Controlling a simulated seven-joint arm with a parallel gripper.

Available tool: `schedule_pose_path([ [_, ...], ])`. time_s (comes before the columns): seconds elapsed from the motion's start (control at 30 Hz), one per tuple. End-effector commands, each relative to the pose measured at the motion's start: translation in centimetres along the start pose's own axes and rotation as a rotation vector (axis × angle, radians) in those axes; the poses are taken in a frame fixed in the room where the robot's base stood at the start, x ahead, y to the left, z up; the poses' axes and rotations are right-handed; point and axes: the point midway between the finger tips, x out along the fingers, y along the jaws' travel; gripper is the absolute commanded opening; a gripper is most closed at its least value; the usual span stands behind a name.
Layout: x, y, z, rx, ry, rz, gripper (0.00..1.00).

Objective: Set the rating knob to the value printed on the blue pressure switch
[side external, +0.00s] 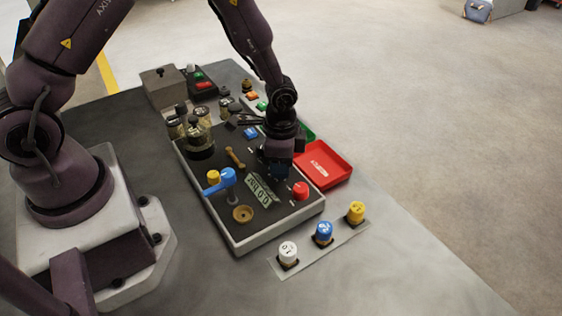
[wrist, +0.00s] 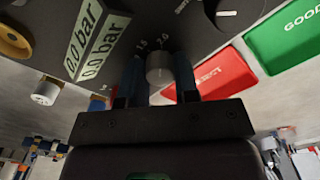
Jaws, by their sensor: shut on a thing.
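My gripper (side external: 280,170) points down at the dark panel. In the wrist view its two blue fingers (wrist: 158,80) are shut on a grey round knob (wrist: 160,68), which I take to be the rating knob. The marks 1.5 and 2.0 are printed on the panel just beyond the knob; other marks and its pointer are hidden or unclear. The blue pressure switch (side external: 324,232) stands in the front strip between a white and a yellow one. Its print is too small to read. It also shows partly in the wrist view (wrist: 97,105).
Displays (side external: 262,190) read 0.0 bar. A red knob (side external: 300,190), a blue-handled valve (side external: 228,177) and a brass ring (side external: 243,214) are on the panel. A red tray (side external: 325,165) and a green tray (wrist: 290,35) lie beside it. Jars (side external: 199,140) stand behind. The front right table is clear.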

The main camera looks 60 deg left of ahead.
Motion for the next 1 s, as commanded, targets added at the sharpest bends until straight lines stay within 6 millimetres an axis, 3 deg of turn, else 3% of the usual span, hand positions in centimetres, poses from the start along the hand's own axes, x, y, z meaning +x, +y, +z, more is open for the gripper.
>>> schedule_pose_path([
  [0.3,-0.09,-0.10,-0.04,0.101,0.002,-0.002,0.05],
  [0.8,-0.08,-0.08,-0.07,0.118,0.002,-0.002,0.05],
  [0.83,-0.08,-0.08,-0.07,0.118,0.002,-0.002,0.36],
  [0.9,-0.07,-0.07,-0.06,0.117,0.002,-0.002,0.52],
  [1.0,-0.05,-0.05,-0.05,0.117,0.002,-0.002,0.54],
])
